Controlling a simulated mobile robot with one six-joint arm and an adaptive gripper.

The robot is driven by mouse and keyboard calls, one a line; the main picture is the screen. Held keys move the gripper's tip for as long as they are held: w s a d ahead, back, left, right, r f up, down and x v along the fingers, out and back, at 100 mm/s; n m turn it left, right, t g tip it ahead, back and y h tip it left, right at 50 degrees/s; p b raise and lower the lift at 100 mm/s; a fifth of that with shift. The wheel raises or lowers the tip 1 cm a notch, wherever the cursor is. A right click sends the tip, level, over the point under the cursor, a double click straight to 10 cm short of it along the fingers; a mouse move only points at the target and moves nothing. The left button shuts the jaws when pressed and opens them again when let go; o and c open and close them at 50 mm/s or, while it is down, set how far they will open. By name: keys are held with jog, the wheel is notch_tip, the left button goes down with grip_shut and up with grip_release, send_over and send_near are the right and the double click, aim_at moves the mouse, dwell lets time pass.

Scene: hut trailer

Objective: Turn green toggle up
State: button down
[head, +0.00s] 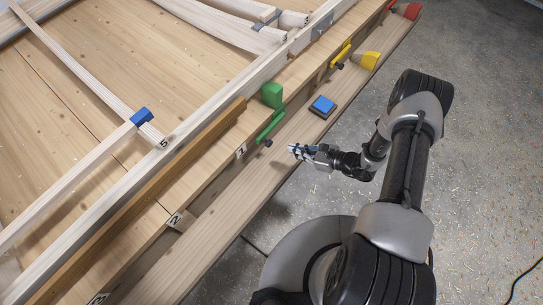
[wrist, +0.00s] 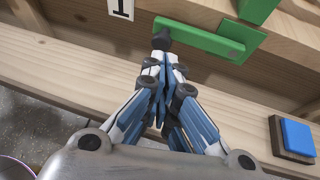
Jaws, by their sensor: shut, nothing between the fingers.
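The green toggle (head: 270,124) is a flat green bar on the side of the wooden beam, tilted in the head view, with a dark knob (head: 268,142) at its lower left end. In the wrist view the green toggle (wrist: 205,42) runs from the dark knob (wrist: 162,38) at its left to the right. My gripper (head: 294,150) is shut and empty, pointing at the beam, to the right of the knob in the head view. In the wrist view my gripper (wrist: 165,66) has its fingertips just below the knob; whether they touch it I cannot tell.
A green block (head: 272,94) sits above the toggle. A blue button (head: 322,105) on a dark base lies on the ledge (head: 232,186) to the right. Yellow (head: 341,55) and red (head: 390,5) toggles are farther along. A label "1" (head: 241,151) is to the left.

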jog(key=s+f+m+t+h, duration=0.1)
jog(key=s+f+m, duration=0.1)
jog(key=f, duration=0.5)
jog(key=shift+s+m, duration=0.4)
jog(key=shift+s, duration=0.2)
jog(key=shift+w+a, duration=0.1)
jog(key=shift+a, duration=0.05)
jog(key=b+x, duration=0.3)
jog(key=x, duration=0.6)
jog(key=shift+f+b, duration=0.15)
jog(key=shift+b, duration=0.15)
jog(key=shift+w+a, duration=0.35)
jog(key=shift+a, duration=0.1)
notch_tip(320, 180, up, 3)
jog(key=shift+w+d+f, duration=0.1)
jog(key=shift+w+d, duration=0.05)
jog(key=shift+w, duration=0.05)
jog(key=shift+r, duration=0.55)
jog(key=shift+r, duration=0.15)
